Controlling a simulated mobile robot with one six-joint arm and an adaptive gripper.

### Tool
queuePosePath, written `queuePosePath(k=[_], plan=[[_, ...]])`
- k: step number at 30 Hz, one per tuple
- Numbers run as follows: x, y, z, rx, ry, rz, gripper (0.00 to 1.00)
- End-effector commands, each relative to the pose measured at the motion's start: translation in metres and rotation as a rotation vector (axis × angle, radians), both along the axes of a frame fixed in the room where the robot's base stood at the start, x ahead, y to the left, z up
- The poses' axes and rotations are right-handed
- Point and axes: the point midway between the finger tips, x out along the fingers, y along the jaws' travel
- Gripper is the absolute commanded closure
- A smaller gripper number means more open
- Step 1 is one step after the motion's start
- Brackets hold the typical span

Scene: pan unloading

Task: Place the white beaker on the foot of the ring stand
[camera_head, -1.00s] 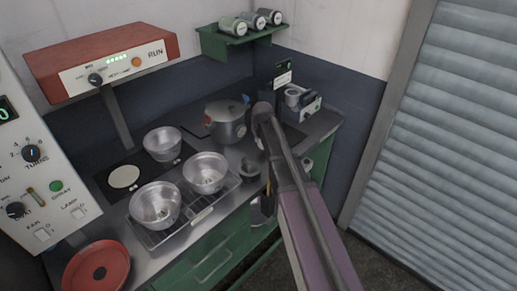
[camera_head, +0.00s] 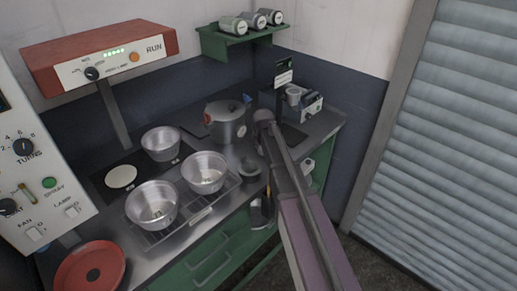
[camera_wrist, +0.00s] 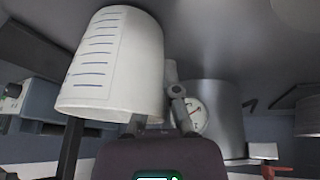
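The white beaker (camera_wrist: 112,62), with blue graduation lines, fills the left half of the wrist view, which appears upside down. In the head view my arm hides most of the gripper; a small whitish patch right of the arm may be the beaker, but I cannot tell.
A metal pot (camera_head: 228,121) with a gauge stands left of the stand. Several metal bowls (camera_head: 153,205) stand at the left, some on a wire rack. A red round pan (camera_head: 90,270) lies at front left.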

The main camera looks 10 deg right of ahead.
Motion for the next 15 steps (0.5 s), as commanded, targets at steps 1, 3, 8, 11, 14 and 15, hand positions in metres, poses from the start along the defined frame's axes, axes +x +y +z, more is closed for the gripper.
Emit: queuePosePath(k=[1,3,8,11,14,15], plan=[[0.0,-0.0001,-0.0014,0.0,0.0,0.0,1.0],[0.0,-0.0003,-0.001,0.0,0.0,0.0,1.0],[0.0,-0.0006,-0.0004,0.0,0.0,-0.001,1.0],[0.0,-0.0006,-0.0014,0.0,0.0,-0.001,1.0],[0.0,-0.0008,-0.0042,0.0,0.0,-0.001,1.0],[0.0,-0.0009,-0.0051,0.0,0.0,-0.001,1.0]])
